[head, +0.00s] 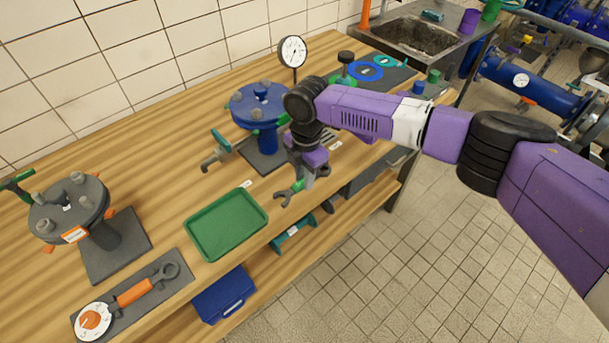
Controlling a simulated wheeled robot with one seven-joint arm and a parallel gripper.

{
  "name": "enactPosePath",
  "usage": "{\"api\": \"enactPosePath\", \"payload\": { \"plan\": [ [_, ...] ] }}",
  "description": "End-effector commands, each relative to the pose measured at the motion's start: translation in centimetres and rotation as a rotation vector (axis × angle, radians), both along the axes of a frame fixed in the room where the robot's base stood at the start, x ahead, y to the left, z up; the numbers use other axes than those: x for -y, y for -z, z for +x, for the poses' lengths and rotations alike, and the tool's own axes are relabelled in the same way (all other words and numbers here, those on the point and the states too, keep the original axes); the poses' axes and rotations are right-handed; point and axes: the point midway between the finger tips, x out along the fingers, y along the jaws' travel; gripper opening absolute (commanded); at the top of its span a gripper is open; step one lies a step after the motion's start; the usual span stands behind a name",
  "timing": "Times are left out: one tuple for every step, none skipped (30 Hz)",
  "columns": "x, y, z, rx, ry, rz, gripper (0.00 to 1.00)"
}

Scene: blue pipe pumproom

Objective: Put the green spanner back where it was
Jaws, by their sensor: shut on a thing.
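My gripper (306,178) hangs over the front edge of the wooden bench, right of the green tray. It is shut on what looks like the green spanner (289,190), whose small grey-green forked end points down and left. The rest of the spanner is hidden by the gripper and wrist. The green tray (226,224) lies flat on the bench and is empty.
A blue flanged pipe stand (260,118) and a gauge (292,52) stand behind my gripper. A dark flanged stand (70,210) and an orange torque tool (134,291) are at left. A blue box (225,295) sits below the bench edge.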

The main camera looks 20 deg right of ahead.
Motion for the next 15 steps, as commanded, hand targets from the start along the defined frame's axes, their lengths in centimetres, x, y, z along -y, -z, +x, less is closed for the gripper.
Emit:
{"api": "enactPosePath", "payload": {
  "plan": [
    [0.01, 0.0, 0.03, 0.001, 0.0, 0.0, 0.0],
    [0.01, 0.01, 0.04, 0.001, 0.0, 0.0, 0.0],
    [0.01, 0.0, 0.04, 0.001, 0.0, 0.0, 0.0],
    [0.01, 0.0, 0.04, 0.001, 0.0, 0.0, 0.0],
    [0.01, -0.01, 0.03, 0.001, 0.0, 0.0, 0.0],
    [0.01, -0.01, 0.03, 0.001, 0.0, 0.0, 0.0],
    [0.01, 0.02, 0.03, 0.001, 0.001, 0.0, 0.0],
    [0.0, 0.09, 0.03, 0.001, 0.001, 0.0, 0.0],
    [0.0, 0.23, 0.02, 0.001, 0.001, 0.001, 0.0],
    [-0.01, 0.34, 0.02, 0.001, 0.001, 0.001, 0.0],
    [0.0, 0.37, 0.01, 0.0, 0.001, 0.0, 0.23],
    [0.02, 0.28, 0.02, 0.0, 0.001, 0.0, 0.31],
    [0.02, 0.28, 0.02, 0.0, 0.001, 0.0, 0.37],
    [0.02, 0.28, 0.02, 0.0, 0.001, 0.0, 0.43],
    [0.01, 0.27, 0.01, 0.0, 0.001, 0.0, 0.43]
  ]
}}
